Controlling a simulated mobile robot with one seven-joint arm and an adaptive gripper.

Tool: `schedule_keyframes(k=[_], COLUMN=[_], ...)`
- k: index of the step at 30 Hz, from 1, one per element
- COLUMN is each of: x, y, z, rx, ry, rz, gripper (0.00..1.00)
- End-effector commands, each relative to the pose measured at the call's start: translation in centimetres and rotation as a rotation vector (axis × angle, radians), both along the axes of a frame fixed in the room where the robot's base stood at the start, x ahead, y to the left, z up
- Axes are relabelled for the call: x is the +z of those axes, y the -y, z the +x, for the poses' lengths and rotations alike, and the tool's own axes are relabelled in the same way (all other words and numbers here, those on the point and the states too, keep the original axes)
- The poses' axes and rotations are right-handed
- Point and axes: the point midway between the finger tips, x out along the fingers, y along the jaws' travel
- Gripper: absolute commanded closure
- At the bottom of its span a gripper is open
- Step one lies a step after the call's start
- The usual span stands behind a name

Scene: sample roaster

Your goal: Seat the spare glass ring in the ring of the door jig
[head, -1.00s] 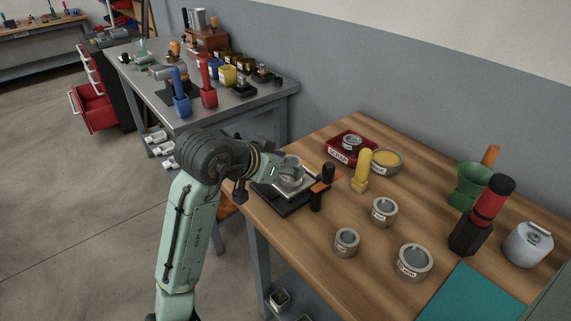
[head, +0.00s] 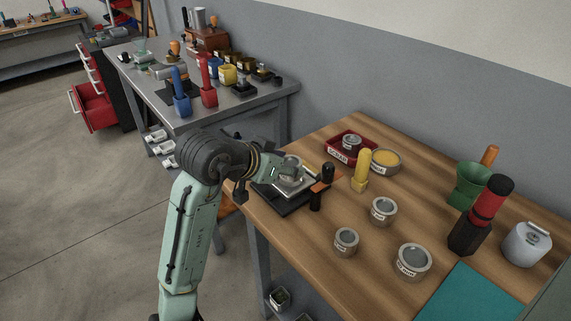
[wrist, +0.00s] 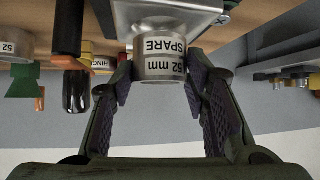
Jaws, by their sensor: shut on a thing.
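The spare glass ring (wrist: 160,66), a short grey cylinder labelled "52 mm SPARE", is between the fingers of my gripper (wrist: 159,88) in the wrist view. My gripper is shut on it. In the head view my gripper (head: 284,171) and the ring are over the door jig, a pale metal plate (head: 298,190) on a black base (head: 283,205). In the wrist view the ring's far end meets or nearly meets the jig plate (wrist: 170,12). The jig's own ring is hidden, and I cannot tell whether the spare sits in it.
Black-handled clamp parts (head: 316,198) stand at the jig's right edge. A yellow-handled tool (head: 361,172), a red tray (head: 337,153) and a yellow-filled tin (head: 385,161) lie beyond. Grey rings (head: 383,212) (head: 346,242) and a larger one (head: 412,262) stand to the right, with clear wood between.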

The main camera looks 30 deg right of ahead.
Motion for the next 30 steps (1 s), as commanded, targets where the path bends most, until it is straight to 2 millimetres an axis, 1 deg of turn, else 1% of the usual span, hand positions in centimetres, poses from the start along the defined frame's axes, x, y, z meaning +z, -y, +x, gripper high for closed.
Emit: schedule_keyframes(k=[17,30], x=[0.0,-1.0], y=[0.0,0.0], z=[0.0,0.0], rx=[0.0,0.001], ry=[0.002,0.001], rz=[0.0,-0.001], gripper=[0.93,0.93])
